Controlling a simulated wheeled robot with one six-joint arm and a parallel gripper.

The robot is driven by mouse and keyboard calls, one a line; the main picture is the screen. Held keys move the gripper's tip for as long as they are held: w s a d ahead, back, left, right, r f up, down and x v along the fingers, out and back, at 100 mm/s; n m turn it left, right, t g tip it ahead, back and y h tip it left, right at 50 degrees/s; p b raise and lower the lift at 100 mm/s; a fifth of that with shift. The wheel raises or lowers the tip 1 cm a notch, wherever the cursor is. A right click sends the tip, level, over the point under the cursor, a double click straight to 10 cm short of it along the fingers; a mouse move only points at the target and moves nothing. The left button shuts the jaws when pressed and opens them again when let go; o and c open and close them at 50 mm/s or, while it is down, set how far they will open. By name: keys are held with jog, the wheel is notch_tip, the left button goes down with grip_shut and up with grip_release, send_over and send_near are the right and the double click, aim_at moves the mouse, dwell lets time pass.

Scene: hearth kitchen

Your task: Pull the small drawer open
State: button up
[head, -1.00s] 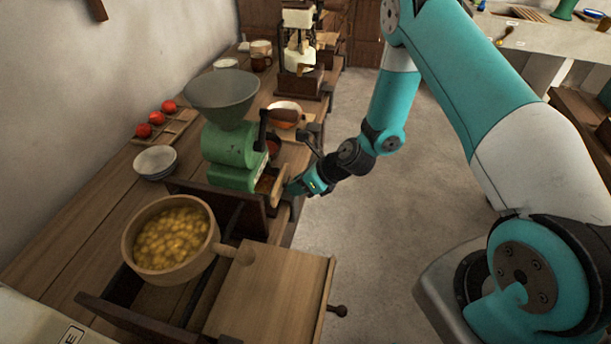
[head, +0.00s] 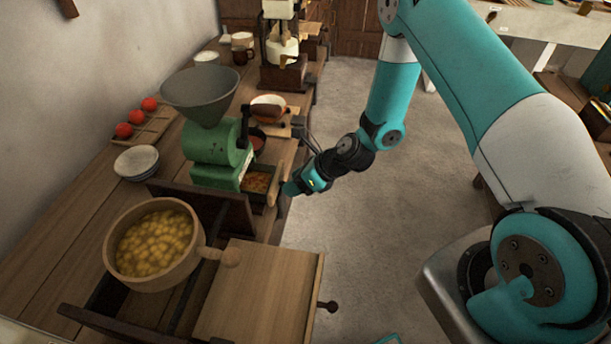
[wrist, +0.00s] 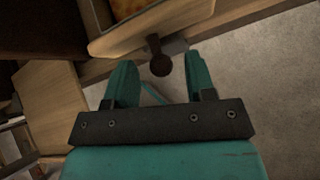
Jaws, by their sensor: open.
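The small drawer (head: 273,193) is in the base of the green grinder (head: 215,155) on the wooden counter. It stands open toward the aisle, with orange-brown contents showing inside. In the wrist view its pale wooden front (wrist: 190,20) carries a dark round knob (wrist: 160,65). My gripper (head: 288,188) is just off the drawer front. In the wrist view my gripper (wrist: 163,75) is open, with the knob in the gap between its two teal fingers and space on both sides. Its fingertips are hard to make out in the head view.
A wooden pot (head: 115,255) of yellow pieces stands nearer me, beside a wooden panel (head: 255,300) with a dark knob (head: 328,306).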

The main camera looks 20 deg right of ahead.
jog(key=b+v, duration=0.1)
jog(key=v, duration=1.6)
jog(key=shift+b, duration=0.3)
jog(key=shift+s+r, duration=0.1)
jog(key=shift+r, duration=0.1)
jog(key=s+a+r+n+g, duration=0.5)
jog(key=a+r+n, duration=0.5)
jog(key=n, duration=0.7)
jog(key=s+a+r+n+h, duration=0.1)
jog(key=s+r+n, duration=0.3)
jog(key=n, duration=0.5)
jog(key=s+a+r+n+h, duration=0.1)
jog(key=s+r+n, duration=0.3)
jog(key=s+n, duration=0.5)
jog(key=shift+a+r+h, duration=0.2)
jog(key=shift+a+h, duration=0.2)
jog(key=shift+h, duration=0.4)
